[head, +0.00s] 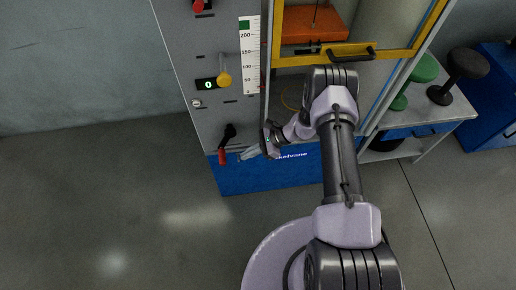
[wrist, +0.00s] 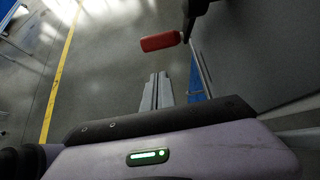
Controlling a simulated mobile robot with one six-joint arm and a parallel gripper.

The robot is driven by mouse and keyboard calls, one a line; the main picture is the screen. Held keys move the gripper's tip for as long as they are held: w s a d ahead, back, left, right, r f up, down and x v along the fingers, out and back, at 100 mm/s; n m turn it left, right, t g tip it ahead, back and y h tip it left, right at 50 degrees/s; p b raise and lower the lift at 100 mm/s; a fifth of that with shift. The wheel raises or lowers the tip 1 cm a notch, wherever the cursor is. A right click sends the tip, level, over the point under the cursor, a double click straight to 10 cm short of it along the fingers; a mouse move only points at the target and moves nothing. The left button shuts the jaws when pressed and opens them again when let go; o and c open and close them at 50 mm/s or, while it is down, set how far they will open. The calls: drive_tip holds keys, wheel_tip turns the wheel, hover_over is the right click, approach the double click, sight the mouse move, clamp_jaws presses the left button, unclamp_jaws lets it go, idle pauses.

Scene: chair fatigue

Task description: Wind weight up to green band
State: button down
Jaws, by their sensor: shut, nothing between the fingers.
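A crank with a black arm (head: 229,131) and a red handle (head: 222,156) sits low on the grey machine panel. The handle hangs at the lower end of the arm. My gripper (head: 244,155) is just right of the handle, shut and empty. In the wrist view the red handle (wrist: 160,41) lies beyond the closed fingertips (wrist: 159,76), with a visible gap. A white scale (head: 249,60) marked 50 to 200 has a green band (head: 244,25) near its top. An orange block (head: 315,25), possibly the weight, is behind the yellow-framed guard.
A red button (head: 198,5) is above. The yellow guard frame (head: 395,52) has a black handle. Green and black stools stand at right. The floor left of the machine is clear.

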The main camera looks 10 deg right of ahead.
drive_tip(key=a, duration=0.5)
drive_tip(key=shift+w+b, duration=0.15)
drive_tip(key=shift+b, duration=0.2)
drive_tip(key=shift+a+f+y+b, duration=0.1)
drive_tip(key=shift+a+y+b, duration=0.25)
drive_tip(key=shift+y+b, duration=0.35)
